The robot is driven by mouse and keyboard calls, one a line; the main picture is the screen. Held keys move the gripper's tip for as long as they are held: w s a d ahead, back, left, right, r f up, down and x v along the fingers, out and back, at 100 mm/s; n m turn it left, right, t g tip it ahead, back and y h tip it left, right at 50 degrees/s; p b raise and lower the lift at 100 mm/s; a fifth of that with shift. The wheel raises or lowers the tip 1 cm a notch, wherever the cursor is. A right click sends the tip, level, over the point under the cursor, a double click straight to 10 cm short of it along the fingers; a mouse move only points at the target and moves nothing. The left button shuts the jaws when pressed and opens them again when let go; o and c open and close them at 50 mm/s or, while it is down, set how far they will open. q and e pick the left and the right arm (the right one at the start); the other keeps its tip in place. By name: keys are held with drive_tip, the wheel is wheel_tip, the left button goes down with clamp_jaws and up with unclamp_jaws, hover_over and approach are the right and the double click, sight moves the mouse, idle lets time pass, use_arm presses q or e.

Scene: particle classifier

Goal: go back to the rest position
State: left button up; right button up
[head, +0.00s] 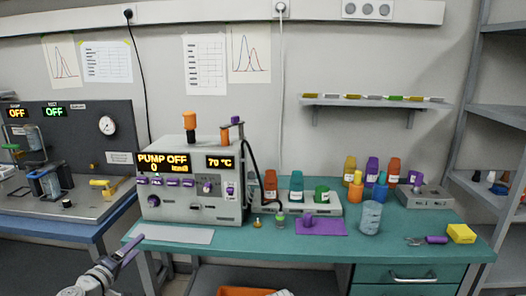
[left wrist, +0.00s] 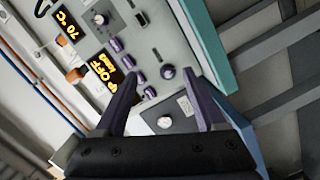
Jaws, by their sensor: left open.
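My left gripper (head: 128,254) shows at the lower left of the head view, in front of the teal bench's left edge. In the left wrist view its two dark purple fingers (left wrist: 160,90) stand apart with nothing between them. The grey analyser box (head: 190,180) stands on the bench beyond it, with lit displays reading PUMP OFF and 70 °C. Its front panel with purple knobs and buttons also shows tilted in the left wrist view (left wrist: 152,48). The gripper appears apart from the box and the bench. My right gripper is in neither view.
The teal bench (head: 290,248) carries several coloured bottles, a purple mat (head: 322,227), a clear beaker (head: 370,217) and a yellow block (head: 461,233). A second bench with a dark panel (head: 75,140) stands at left. Grey shelving (head: 500,112) stands at right. An orange bin (head: 246,292) sits below.

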use_arm(q)
drive_tip(key=s+d+f+m+g+h+p, duration=0.1)
drive_tip(key=s+d+m+g+p, duration=0.15)
drive_tip(key=d, duration=0.65)
drive_tip(key=s+d+f+m+g+h+p, duration=0.1)
drive_tip(key=d+m+g+p, duration=0.25)
drive_tip(key=d, duration=0.45)
drive_tip(key=s+d+f+m+g+h+p, duration=0.1)
drive_tip(key=s+d+m+g+h+p, duration=0.2)
drive_tip(key=d, duration=0.6)
drive_tip(key=s+d+r+m+g+y+p, duration=0.1)
drive_tip(key=s+d+m+g+y+p, duration=0.1)
drive_tip(key=s+g+y+p, duration=0.2)
drive_tip(key=s+d+m+g+y+p, duration=0.3)
drive_tip(key=s+y+p, duration=0.2)
drive_tip(key=s, duration=0.4)
drive_tip(key=shift+s+d+r+g+y, duration=0.25)
drive_tip(key=shift+d+r+g+y, duration=0.15)
drive_tip(key=shift+y, duration=0.2)
